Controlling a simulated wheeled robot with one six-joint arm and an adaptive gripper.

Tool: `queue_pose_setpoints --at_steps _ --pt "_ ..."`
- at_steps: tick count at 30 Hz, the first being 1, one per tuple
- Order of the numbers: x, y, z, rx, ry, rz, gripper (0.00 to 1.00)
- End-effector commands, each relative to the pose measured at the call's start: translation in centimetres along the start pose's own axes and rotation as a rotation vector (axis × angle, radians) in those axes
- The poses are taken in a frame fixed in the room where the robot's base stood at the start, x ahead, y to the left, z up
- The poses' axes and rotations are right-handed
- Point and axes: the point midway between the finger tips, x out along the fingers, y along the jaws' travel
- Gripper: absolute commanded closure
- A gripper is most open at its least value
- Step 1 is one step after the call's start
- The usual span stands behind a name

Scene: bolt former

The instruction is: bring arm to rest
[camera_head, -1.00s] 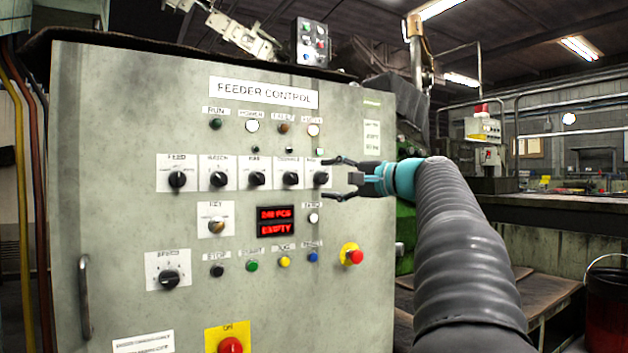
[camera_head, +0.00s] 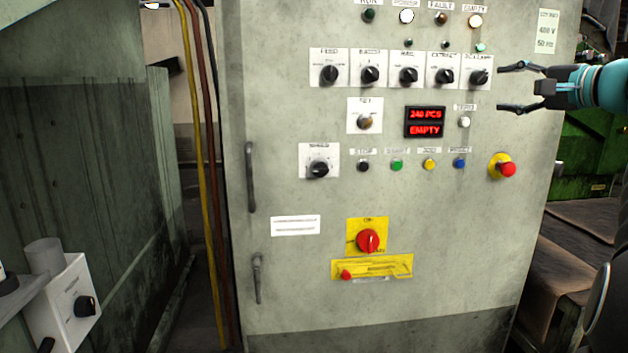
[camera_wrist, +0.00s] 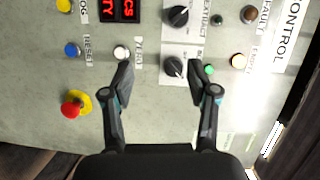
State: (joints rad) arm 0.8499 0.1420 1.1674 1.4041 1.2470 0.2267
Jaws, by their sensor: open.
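My gripper (camera_head: 510,87) is open and empty in front of the right side of the grey feeder control cabinet (camera_head: 290,120). Its fingers point left toward the rightmost black knob (camera_head: 479,77) of the upper knob row. In the wrist view that knob (camera_wrist: 174,66) shows between the two spread fingertips (camera_wrist: 158,70), with nothing held. Whether the fingertips touch the panel cannot be told. My arm enters from the right edge of the head view.
A red emergency button (camera_head: 507,169) on a yellow ring sits below my gripper. A red rotary switch (camera_head: 368,241) is low on the cabinet. The red display (camera_head: 425,122) reads 240 PCS, EMPTY. Hoses (camera_head: 200,130) run left of the cabinet. A brown bench (camera_head: 570,250) stands at right.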

Motion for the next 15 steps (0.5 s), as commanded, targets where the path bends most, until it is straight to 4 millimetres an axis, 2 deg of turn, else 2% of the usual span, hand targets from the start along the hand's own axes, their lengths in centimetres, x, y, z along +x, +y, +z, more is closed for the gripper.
queue_pose_setpoints --at_steps 3,5,6,9,11,15 --pt "0.3 6.3 -1.8 0.003 0.052 0.140 0.41" --pt "-0.1 10.1 -2.1 -0.007 0.079 0.238 0.41" --pt "-0.3 12.7 -1.6 -0.019 0.089 0.311 0.41" --pt "-0.8 18.4 1.3 -0.077 0.077 0.494 0.41" --pt "-1.2 21.2 3.8 -0.126 0.053 0.593 0.41" --pt "-2.8 27.0 10.4 -0.269 -0.037 0.801 0.41"
